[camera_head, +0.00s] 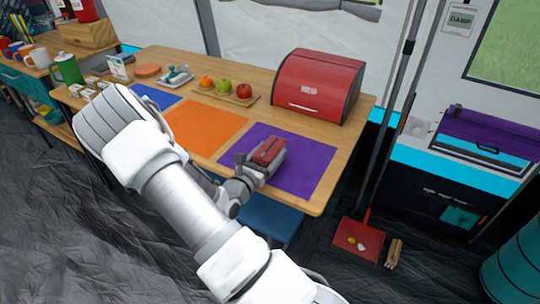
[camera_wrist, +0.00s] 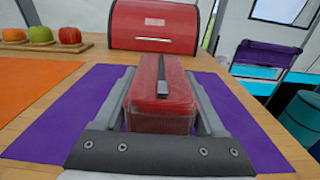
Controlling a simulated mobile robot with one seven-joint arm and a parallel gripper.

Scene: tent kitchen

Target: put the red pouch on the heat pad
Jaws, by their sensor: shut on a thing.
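The red pouch (camera_wrist: 160,100) is a boxy red thing with a dark grey strip along its top. It also shows in the head view (camera_head: 268,151), over the purple mat (camera_head: 309,166). My gripper (camera_wrist: 158,88) is shut on it, with one grey finger along each side. I cannot tell whether the pouch touches the mat. An orange mat (camera_head: 205,124) and a blue mat (camera_head: 153,95) lie to the left. A flat round orange disc (camera_head: 147,70) lies farther back. I cannot tell which of these is the heat pad.
A red bread box (camera_head: 318,86) stands behind the purple mat. A wooden board (camera_head: 222,94) with fruit and a small grey item (camera_head: 176,76) stand along the back. My arm covers part of the table's front left. Bare table shows around the mats.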

